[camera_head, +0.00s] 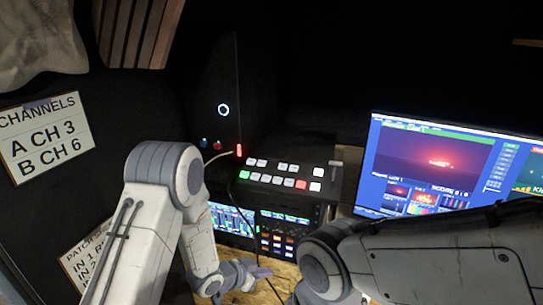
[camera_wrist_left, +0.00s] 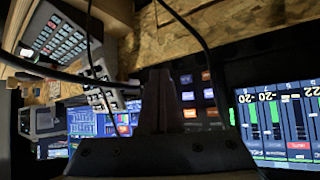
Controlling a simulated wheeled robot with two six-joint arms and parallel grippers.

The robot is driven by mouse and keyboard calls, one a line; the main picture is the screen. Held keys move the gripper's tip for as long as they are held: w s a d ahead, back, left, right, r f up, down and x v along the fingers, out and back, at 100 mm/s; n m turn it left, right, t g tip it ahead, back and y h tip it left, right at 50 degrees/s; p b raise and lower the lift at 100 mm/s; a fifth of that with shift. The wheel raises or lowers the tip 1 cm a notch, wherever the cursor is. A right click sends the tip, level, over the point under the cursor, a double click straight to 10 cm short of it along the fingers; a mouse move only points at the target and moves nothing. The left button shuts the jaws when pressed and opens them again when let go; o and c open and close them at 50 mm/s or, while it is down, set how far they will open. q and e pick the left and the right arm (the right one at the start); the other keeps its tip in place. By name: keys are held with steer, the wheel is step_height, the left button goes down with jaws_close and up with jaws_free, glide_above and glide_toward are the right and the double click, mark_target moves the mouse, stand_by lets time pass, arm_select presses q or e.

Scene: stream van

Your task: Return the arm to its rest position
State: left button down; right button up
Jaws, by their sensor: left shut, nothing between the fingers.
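My left arm (camera_head: 158,215) comes in from the left of the head view and bends down toward the wooden desk. My left gripper (camera_head: 262,272) is low in front of the rack panel with orange and white buttons (camera_head: 278,238). It is shut and empty. In the left wrist view its closed fingers (camera_wrist_left: 160,100) stand upright in the middle, before a row of lit buttons. My right arm (camera_head: 430,255) crosses the lower right of the head view. Its gripper is out of view.
A black switcher (camera_head: 285,177) with white, green and red buttons sits above the rack. A black tower (camera_head: 237,95) stands behind it. A monitor (camera_head: 440,165) is at the right. A dark cable (camera_head: 233,180) hangs near my left gripper. Wooden desk (camera_head: 285,278) lies below.

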arm_select(q)
steer(key=s+a+r+g+y, duration=0.1)
steer(key=s+r, duration=0.4)
steer(key=s, duration=0.5)
steer(key=s+a+r+n+g+y+b, duration=0.1)
steer(key=s+r+g+y, duration=0.2)
steer(key=s+r, duration=0.3)
steer(key=s+a+r+n+g+y+b, duration=0.1)
steer(key=s+r, duration=0.4)
steer(key=s, duration=0.8)
steer(key=shift+s+r+g+y, duration=0.35)
steer(key=shift+g+y, duration=0.35)
steer(key=shift+g, duration=0.3)
steer(key=shift+w+a, duration=0.1)
